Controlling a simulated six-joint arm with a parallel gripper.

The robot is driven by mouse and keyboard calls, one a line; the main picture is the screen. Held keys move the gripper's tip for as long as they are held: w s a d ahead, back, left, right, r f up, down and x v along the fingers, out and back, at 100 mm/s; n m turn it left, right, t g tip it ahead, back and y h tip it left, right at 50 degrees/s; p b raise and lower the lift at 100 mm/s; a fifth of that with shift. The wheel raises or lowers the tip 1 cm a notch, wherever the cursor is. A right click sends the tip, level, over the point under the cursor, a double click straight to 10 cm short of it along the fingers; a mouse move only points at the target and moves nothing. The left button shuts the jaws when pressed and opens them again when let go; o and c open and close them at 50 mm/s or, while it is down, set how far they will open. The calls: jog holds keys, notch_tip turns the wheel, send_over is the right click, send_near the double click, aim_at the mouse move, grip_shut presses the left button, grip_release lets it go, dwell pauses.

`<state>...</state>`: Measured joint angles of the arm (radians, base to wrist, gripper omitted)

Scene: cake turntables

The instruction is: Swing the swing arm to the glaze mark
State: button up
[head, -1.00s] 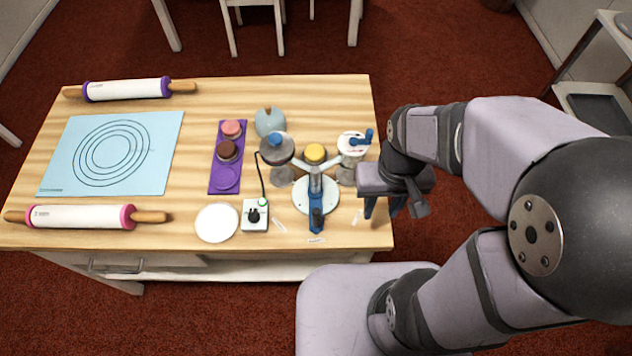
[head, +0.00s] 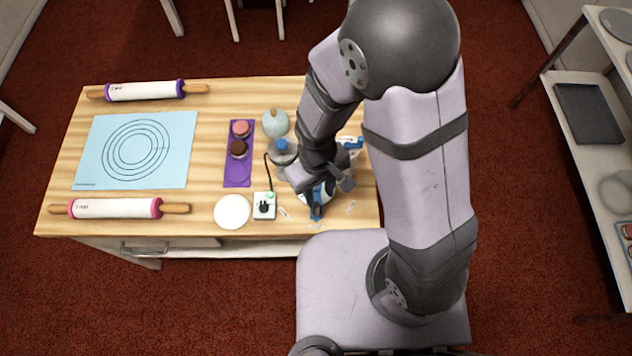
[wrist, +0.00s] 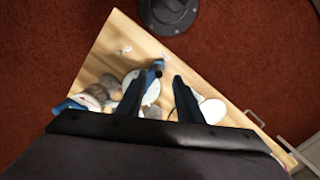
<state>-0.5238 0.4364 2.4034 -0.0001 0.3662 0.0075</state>
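The turntable fixture stands near the right front of the table; its round white base (head: 330,197) shows in part beneath my gripper. Its blue swing arm (head: 316,206) points toward the front edge. In the wrist view the swing arm's blue end (wrist: 157,66) shows near my left finger's tip, with the white base (wrist: 152,92) behind. My gripper (wrist: 164,80) is open above the fixture, its two fingers apart; I cannot tell whether it touches the arm. Several small white marks (head: 351,207) lie around the base; which is the glaze mark is too small to read.
A control box (head: 264,206) with a cable and a white disc (head: 232,212) lie left of the fixture. A purple tray (head: 238,172) with pink and brown cakes, a pale blue pot (head: 275,122) and a blue-topped cup (head: 281,150) stand close by. Rolling pins and a blue mat are farther left.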

aim_at(316, 203)
jog(key=shift+w+a+t, duration=0.3)
jog(key=shift+w+a, duration=0.15)
jog(key=shift+w, duration=0.2)
notch_tip(316, 203, down, 10)
jog(key=b, duration=0.9)
jog(key=shift+c, duration=0.4)
jog(key=shift+r, duration=0.3)
jog(key=c, duration=0.7)
jog(key=shift+c, duration=0.2)
jog(key=shift+w+d, duration=0.25)
jog(key=shift+d, duration=0.55)
jog(key=shift+w+d, duration=0.1)
jog(key=shift+d, duration=0.55)
jog(key=shift+w+d+p, duration=0.15)
jog(key=shift+w+d, duration=0.25)
jog(key=shift+d, duration=0.25)
jog(key=shift+w+d+p, duration=0.15)
jog(key=shift+w+d, duration=0.2)
jog(key=shift+d, duration=0.25)
